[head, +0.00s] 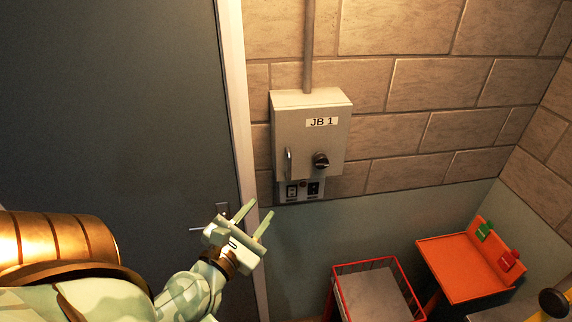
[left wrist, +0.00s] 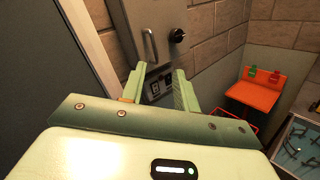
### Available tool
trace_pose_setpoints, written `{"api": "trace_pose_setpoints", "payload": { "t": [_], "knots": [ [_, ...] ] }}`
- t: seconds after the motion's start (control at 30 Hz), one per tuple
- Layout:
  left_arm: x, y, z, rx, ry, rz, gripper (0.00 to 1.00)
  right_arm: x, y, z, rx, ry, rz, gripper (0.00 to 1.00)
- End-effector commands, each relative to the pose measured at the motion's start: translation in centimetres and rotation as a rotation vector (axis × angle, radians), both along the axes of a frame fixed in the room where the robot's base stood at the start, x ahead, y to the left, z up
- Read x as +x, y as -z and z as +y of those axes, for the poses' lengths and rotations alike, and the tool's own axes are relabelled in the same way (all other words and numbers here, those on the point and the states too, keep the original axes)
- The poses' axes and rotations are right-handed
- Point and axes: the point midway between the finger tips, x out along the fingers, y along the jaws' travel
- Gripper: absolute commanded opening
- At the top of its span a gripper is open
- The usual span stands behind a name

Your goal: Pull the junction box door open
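The junction box (head: 311,140) is a pale grey metal box marked "JB 1" on the brick wall. Its door (head: 318,142) looks shut. A vertical bar handle (head: 289,163) is at the door's lower left, and a dark knob (head: 321,160) is to its right. My left gripper (head: 256,215) is open and empty, below and left of the box, with its fingers pointing up. In the left wrist view, the handle (left wrist: 150,46) lies just beyond the fingertips of the gripper (left wrist: 160,72), apart from them. My right gripper is not in view.
A small panel with switches (head: 302,190) is under the box, and a conduit (head: 309,45) runs up from it. A grey door (head: 115,100) with a white frame (head: 236,90) is at left. A red-framed cart (head: 340,290) and an orange stand (head: 462,268) are at lower right.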

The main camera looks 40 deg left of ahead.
Motion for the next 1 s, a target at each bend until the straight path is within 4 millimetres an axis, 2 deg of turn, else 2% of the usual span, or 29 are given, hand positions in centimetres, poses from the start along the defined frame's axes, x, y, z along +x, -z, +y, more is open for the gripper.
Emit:
{"api": "trace_pose_setpoints", "payload": {
  "t": [0.03, 0.1, 0.2, 0.37, 0.6, 0.8, 1.0],
  "knots": [
    [-0.1, -1.1, 0.0, -0.179, -0.015, -0.047, 0.31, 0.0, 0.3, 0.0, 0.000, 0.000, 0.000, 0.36],
    [-0.2, -0.7, 0.5, -0.360, -0.041, -0.061, 0.31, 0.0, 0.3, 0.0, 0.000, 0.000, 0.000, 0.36],
    [0.0, -0.6, 0.8, -0.430, -0.055, -0.075, 0.31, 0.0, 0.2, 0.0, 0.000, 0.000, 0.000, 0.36],
    [1.9, -0.9, 1.3, -0.435, -0.053, -0.079, 0.31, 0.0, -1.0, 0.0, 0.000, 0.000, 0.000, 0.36],
    [7.8, -1.1, 2.9, -0.430, -0.052, -0.079, 0.31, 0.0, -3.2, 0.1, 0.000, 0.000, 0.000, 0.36],
    [12.2, -0.9, 4.2, -0.430, -0.053, -0.079, 0.31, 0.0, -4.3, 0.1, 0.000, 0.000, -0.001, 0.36],
    [14.8, -0.6, 5.0, -0.430, -0.052, -0.076, 0.31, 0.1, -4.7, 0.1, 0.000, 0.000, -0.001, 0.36]
  ]
}}
